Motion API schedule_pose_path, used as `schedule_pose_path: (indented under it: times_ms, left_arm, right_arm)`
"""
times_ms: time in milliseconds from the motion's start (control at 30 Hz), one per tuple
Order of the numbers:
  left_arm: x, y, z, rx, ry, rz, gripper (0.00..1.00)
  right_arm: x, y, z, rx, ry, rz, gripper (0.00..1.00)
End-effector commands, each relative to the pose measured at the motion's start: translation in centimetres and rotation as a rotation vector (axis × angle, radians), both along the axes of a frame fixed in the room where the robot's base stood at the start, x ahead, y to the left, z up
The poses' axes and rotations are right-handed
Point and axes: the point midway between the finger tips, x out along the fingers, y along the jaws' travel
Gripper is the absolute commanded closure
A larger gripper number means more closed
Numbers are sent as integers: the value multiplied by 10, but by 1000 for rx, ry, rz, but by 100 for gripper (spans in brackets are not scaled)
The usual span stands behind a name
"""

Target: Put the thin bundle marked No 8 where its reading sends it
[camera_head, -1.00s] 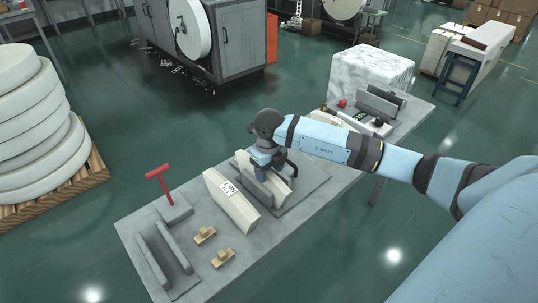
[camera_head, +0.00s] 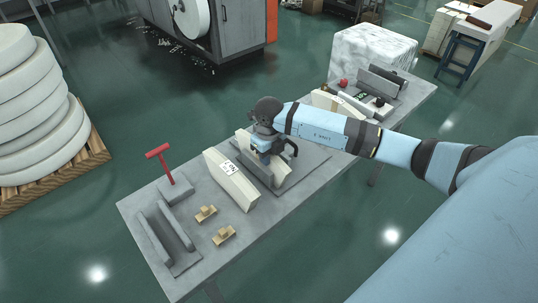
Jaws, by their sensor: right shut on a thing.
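My right gripper (camera_head: 266,152) reaches in from the right and is shut on a cream paper bundle (camera_head: 243,138). The bundle stands on edge at a grey upright plate (camera_head: 255,169) on a flat grey base (camera_head: 309,160). The gripper hides much of the bundle, and I see no number on it. A second cream bundle (camera_head: 240,190) with a white label (camera_head: 229,168) stands on the table to the left, apart from the gripper. The label is too small to read surely. A small green display (camera_head: 361,96) shows at the table's far end; its reading is not legible. My left gripper is out of view.
On the grey table (camera_head: 150,209) are a red T-handled tool (camera_head: 159,164), two small brass pieces (camera_head: 206,214) and an empty two-walled grey holder (camera_head: 166,240). Another labelled bundle (camera_head: 331,101) and a grey rack (camera_head: 382,83) are at the far end. A white wrapped block (camera_head: 372,52) stands behind.

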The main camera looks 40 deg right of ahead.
Motion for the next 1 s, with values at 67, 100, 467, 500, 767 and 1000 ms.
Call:
schedule_pose_path:
  times_ms: [67,100,467,500,767,1000]
  left_arm:
    - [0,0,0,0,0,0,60]
    - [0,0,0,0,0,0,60]
    - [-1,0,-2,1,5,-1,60]
    - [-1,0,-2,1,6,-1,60]
    - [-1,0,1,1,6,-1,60]
    - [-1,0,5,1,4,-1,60]
  right_arm:
    - [0,0,0,0,0,0,100]
    - [0,0,0,0,0,0,100]
    - [0,0,1,0,-1,0,100]
    - [0,0,2,0,-1,0,100]
    - [0,0,7,0,-1,0,100]
    - [1,0,12,0,-2,0,100]
